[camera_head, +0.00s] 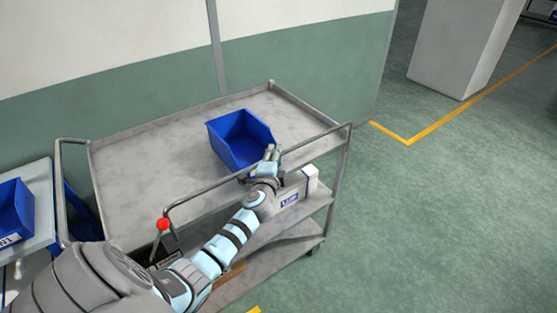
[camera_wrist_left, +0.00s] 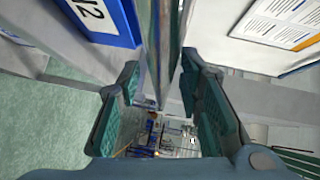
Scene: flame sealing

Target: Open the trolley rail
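The grey metal trolley (camera_head: 140,170) stands against the wall. Its rail (camera_head: 205,189) runs along the near side of the top shelf and looks closed across it, with a red knob (camera_head: 163,224) at its left end. My left gripper (camera_head: 272,152) is at the rail, right of its middle. In the left wrist view the rail (camera_wrist_left: 166,45) passes between the two finger pads of my left gripper (camera_wrist_left: 165,108). The fingers are apart, with gaps visible beside the bar. My right gripper is in neither view.
A blue bin (camera_head: 235,135) stands on the top shelf just behind my left gripper. A white box (camera_head: 311,180) sits on the shelf below. Another blue bin (camera_head: 13,212) is on a surface at far left. The floor (camera_head: 450,200) to the right is clear.

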